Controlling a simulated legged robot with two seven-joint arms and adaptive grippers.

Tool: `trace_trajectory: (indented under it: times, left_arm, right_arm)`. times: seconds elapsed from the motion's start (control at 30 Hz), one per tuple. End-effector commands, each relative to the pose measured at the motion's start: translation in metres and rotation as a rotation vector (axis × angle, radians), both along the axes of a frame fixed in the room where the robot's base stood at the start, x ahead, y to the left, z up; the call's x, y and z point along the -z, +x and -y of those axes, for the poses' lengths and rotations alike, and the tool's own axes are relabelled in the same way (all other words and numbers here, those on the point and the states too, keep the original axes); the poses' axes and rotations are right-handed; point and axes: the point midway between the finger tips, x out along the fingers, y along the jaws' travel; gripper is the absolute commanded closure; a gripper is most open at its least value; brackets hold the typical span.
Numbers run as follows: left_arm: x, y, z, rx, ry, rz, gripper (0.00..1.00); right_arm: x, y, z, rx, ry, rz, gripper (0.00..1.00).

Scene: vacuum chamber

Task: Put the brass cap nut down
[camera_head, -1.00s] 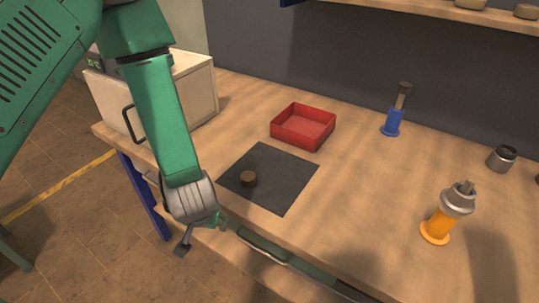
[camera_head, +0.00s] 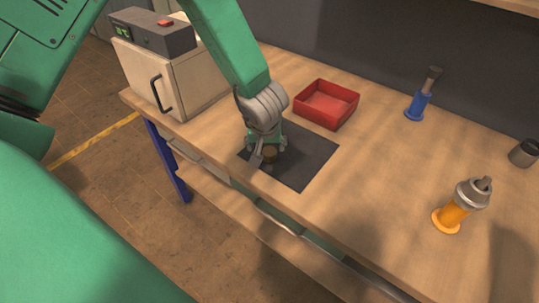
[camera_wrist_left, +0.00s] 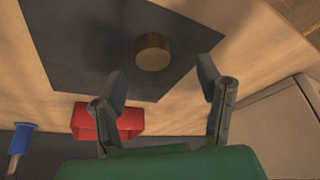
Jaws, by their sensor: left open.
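The brass cap nut (camera_head: 270,154) is a short brown-gold round piece on the dark square mat (camera_head: 310,158). It also shows in the left wrist view (camera_wrist_left: 153,51), resting on the mat with nothing closed around it. My left gripper (camera_head: 263,152) is low over the near left part of the mat, right at the nut, and partly covers it in the head view. In the left wrist view its two fingers (camera_wrist_left: 162,80) are spread apart and empty, with the nut just beyond the gap between their tips. My right gripper is not in view.
A red open tray (camera_head: 327,105) stands behind the mat. A beige box with a handle (camera_head: 165,80) is at the left. A blue-based tool (camera_head: 416,105), an orange-based bottle (camera_head: 455,210) and a dark cup (camera_head: 524,153) stand to the right. The bench between is clear.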

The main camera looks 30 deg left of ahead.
Motion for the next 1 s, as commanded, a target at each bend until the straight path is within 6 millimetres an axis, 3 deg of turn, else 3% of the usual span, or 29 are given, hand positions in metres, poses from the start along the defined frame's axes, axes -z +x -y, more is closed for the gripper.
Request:
trace_trajectory:
  times: [0.33,0.67,0.8,1.0]
  left_arm:
    - [0.043,0.017,-0.001,-0.001,0.000,0.000,0.40]
    - [0.048,0.019,-0.003,0.000,0.001,0.001,0.40]
    - [0.048,0.019,-0.003,0.000,0.001,0.001,0.84]
    - [0.049,0.019,-0.003,0.001,0.000,0.000,0.88]
  right_arm:
    - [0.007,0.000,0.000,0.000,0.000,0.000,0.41]
    - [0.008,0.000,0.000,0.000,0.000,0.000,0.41]
    - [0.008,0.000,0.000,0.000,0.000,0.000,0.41]
    - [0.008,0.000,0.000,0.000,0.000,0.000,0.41]
